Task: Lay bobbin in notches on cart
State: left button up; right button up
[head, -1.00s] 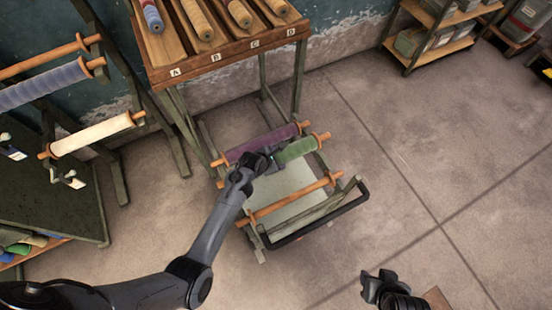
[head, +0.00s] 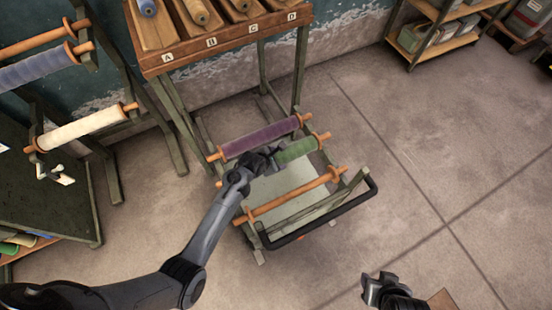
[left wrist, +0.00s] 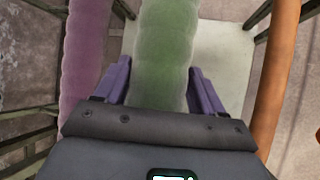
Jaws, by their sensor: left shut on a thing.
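The cart (head: 349,205) stands on the floor in the middle of the head view. My left gripper (head: 265,160) is shut around the middle of the green bobbin (head: 298,150). The green bobbin lies between a purple bobbin (head: 260,137) and a bare orange bobbin (head: 290,195) on the cart. In the left wrist view, the green bobbin (left wrist: 163,50) passes between the purple fingers.
A wooden stand with lettered slots (head: 222,45) and bobbins is behind the cart. A rack at left holds a cream bobbin (head: 82,129) and a blue one (head: 38,70). Shelves (head: 430,42) stand at the back right. The floor right of the cart is clear.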

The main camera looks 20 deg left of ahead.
pick_arm(q)
jog(key=shift+r, duration=0.1)
dwell(0.7)
jog(key=shift+w+p, duration=0.1)
jog(key=shift+p, duration=0.4)
jog(key=shift+f, duration=0.35)
dwell(0.4)
jog(key=shift+f+b, duration=0.35)
jog(key=shift+b, duration=0.05)
jog(key=shift+f, duration=0.35)
jog(key=shift+f+b, duration=0.3)
jog(key=shift+b, duration=0.05)
jog(key=shift+f, duration=0.45)
jog(key=shift+d+f, duration=0.1)
jog(key=shift+f, duration=0.05)
dwell(0.9)
